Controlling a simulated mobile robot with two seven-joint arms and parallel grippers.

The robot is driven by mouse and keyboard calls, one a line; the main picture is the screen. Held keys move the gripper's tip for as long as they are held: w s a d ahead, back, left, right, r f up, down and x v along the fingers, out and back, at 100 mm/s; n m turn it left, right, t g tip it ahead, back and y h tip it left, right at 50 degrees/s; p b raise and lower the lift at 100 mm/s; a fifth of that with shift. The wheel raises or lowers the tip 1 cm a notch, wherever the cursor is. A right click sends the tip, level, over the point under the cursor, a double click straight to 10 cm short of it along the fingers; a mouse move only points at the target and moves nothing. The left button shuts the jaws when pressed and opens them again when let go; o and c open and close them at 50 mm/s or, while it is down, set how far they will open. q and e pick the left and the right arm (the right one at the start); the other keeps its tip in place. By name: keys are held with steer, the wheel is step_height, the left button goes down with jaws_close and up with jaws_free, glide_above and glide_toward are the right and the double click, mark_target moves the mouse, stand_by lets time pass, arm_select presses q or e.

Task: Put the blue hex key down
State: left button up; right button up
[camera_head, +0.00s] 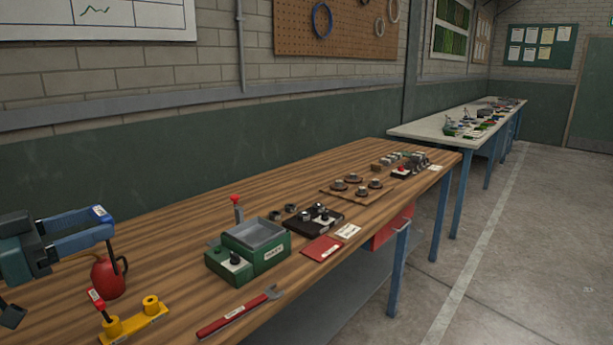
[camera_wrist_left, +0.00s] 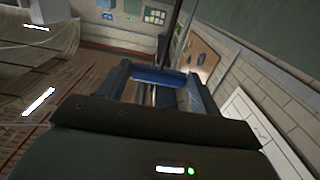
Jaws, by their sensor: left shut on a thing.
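The blue hex key's thick blue part (camera_wrist_left: 158,77) lies crosswise between the fingers of my left gripper in the left wrist view, and a dark rod extends upward in the picture from near it. My left gripper (camera_head: 105,225) is shut on it, above the left part of the wooden bench (camera_head: 190,275) in the head view. There the blue grip is hard to tell from the blue fingers; a thin dark rod hangs below the fingertips, in front of or beside the red can.
A red can (camera_head: 106,280) stands just below the gripper. A yellow holder (camera_head: 133,322) with a red-topped piece is in front of it. A red wrench (camera_head: 238,313), green box (camera_head: 257,245) and red booklet (camera_head: 321,248) lie to the right. Bare wood lies between can and green box.

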steer(key=shift+n+t, duration=0.3)
step_height(320, 180, down, 5)
steer(key=b, duration=0.6)
steer(key=shift+w+d+r, duration=0.1)
steer(key=shift+w+r, duration=0.05)
steer(key=shift+r, duration=0.05)
